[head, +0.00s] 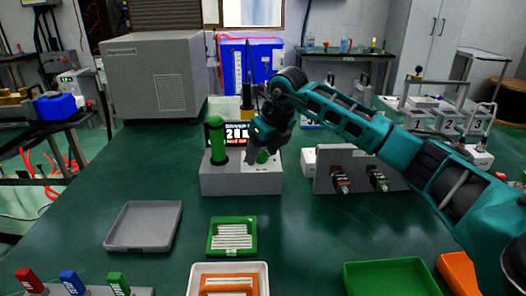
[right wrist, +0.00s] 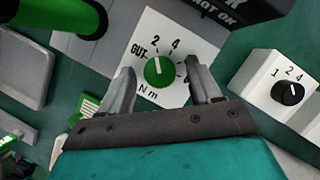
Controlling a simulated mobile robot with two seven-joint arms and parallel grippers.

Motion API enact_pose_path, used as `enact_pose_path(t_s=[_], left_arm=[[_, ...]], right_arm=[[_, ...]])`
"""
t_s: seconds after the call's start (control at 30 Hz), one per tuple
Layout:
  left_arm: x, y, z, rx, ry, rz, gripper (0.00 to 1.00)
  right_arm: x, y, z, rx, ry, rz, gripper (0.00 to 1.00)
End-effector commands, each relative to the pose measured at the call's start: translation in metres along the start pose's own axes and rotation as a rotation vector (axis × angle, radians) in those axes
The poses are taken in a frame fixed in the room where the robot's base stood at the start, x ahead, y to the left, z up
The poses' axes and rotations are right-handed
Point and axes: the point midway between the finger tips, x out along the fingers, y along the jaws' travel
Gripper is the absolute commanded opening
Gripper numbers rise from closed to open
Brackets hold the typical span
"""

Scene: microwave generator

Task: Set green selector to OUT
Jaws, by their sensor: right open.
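The green selector (right wrist: 158,71) is a round knob on a white plate (right wrist: 190,38) marked OUT, 2, 4 and N m. Its white pointer line points up, roughly at the 2. It also shows in the head view (head: 262,157), partly covered by my right gripper, on top of the grey box (head: 240,184). My right gripper (right wrist: 160,78) is open, with one finger on each side of the knob and visible gaps between fingers and knob. In the head view, the right gripper (head: 266,150) hangs over the box. My left gripper is not in view.
A green cylinder (head: 216,140) stands left of the knob, and a display (head: 238,134) is behind it. A black dial (right wrist: 288,92) sits on a white block to the right. A panel with red and green connectors (head: 358,172) stands right of the box. Trays (head: 144,226) lie in front.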

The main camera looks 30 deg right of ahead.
Motion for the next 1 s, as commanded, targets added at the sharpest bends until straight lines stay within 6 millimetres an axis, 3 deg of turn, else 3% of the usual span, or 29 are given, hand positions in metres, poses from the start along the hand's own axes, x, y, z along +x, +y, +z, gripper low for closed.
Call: enact_pose_path(t_s=[0.2, 0.77, 1.0], left_arm=[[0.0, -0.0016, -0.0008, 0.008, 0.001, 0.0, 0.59], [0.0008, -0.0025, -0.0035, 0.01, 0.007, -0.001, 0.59], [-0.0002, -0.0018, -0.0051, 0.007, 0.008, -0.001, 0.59]], right_arm=[[0.0001, 0.0001, 0.0, 0.0, 0.0, 0.0, 0.62], [-0.0005, -0.0001, 0.0001, 0.0, 0.0, 0.0, 0.09], [-0.0012, -0.0006, 0.0003, -0.017, 0.0, 0.007, 0.07]])
